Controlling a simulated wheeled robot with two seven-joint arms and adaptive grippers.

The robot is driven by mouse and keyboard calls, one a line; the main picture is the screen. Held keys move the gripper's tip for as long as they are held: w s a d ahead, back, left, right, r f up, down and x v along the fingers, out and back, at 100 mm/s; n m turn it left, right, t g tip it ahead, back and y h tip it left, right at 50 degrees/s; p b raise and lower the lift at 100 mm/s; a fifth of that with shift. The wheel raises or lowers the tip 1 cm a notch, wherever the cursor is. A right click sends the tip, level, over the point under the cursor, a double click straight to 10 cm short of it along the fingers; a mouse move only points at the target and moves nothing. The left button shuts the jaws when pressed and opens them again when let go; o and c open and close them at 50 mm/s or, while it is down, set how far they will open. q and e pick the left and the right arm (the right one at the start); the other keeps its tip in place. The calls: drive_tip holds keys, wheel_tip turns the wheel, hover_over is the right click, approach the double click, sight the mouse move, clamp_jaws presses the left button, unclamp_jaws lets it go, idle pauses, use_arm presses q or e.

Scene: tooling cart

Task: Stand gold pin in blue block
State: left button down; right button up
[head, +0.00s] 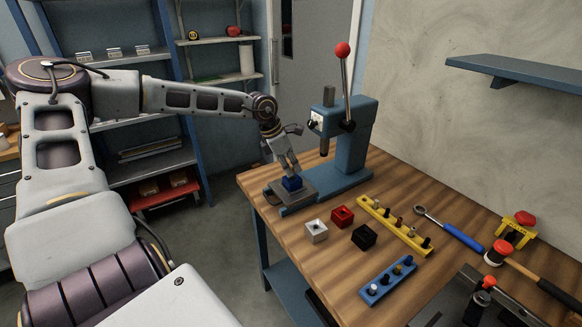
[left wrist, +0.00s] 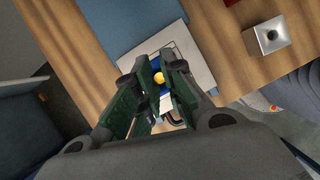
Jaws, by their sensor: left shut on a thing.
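The blue block (head: 292,184) sits on the grey plate of the press, and parts of it show in the left wrist view (left wrist: 155,68). My left gripper (head: 291,170) points down right over the block. In the left wrist view its two fingers (left wrist: 160,76) are closed around the gold pin (left wrist: 157,78), whose rounded gold end shows against the blue block. The fingers hide most of the pin, and I cannot tell how deep it is in the block. My right gripper is in neither view.
The blue press (head: 350,140) with its red-knobbed lever stands just right of the gripper. White (head: 316,231), red (head: 342,216) and black (head: 363,236) blocks lie nearby. A yellow rack (head: 407,232) and a blue rack (head: 375,291) hold pins.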

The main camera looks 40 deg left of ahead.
use_arm(q)
drive_tip(key=shift+f, duration=0.1)
idle(1.2)
drive_tip(key=c, duration=1.4)
unclamp_jaws()
drive_tip(key=shift+c, duration=0.2)
drive_tip(key=o, duration=0.4)
drive_tip(key=shift+r+p, duration=1)
drive_tip(key=shift+r, duration=2.05)
drive_tip(key=shift+r, duration=0.15)
drive_tip(key=shift+r+p, duration=0.8)
drive_tip(key=shift+p, duration=0.2)
